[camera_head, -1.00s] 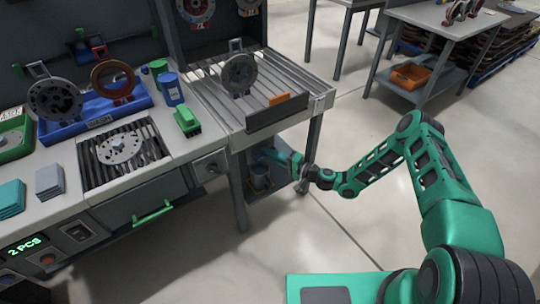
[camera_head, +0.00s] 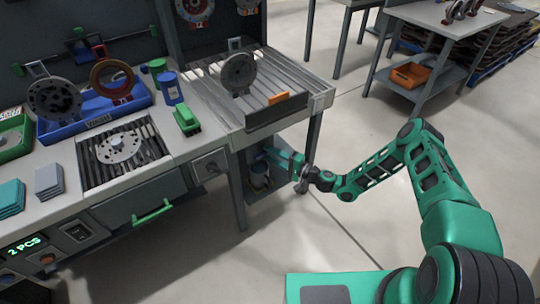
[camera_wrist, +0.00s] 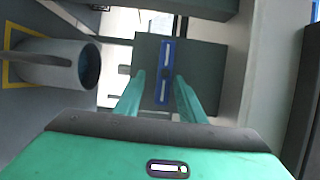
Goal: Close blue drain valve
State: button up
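The blue drain valve handle (camera_wrist: 163,92) shows in the wrist view as a long narrow blue bar, upright in the picture, with a dark pivot near its middle. It lies in front of a dark grey block (camera_wrist: 205,65). My gripper (camera_wrist: 161,78) is open, with one green finger on each side of the bar in the picture. I cannot tell whether the fingers touch it. In the head view, my gripper (camera_head: 280,158) is low beside the workbench, under the roller table. The valve cannot be made out there.
A grey cylindrical container (camera_wrist: 50,65) stands left of the valve in the wrist view, on a yellow-outlined spot. The roller table (camera_head: 215,90) and its leg (camera_head: 238,195) stand close to my gripper. The floor to the right is open.

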jog(key=shift+r, duration=0.15)
jog(key=v, duration=1)
jog(key=shift+s+d, duration=0.2)
jog(key=shift+d, duration=0.1)
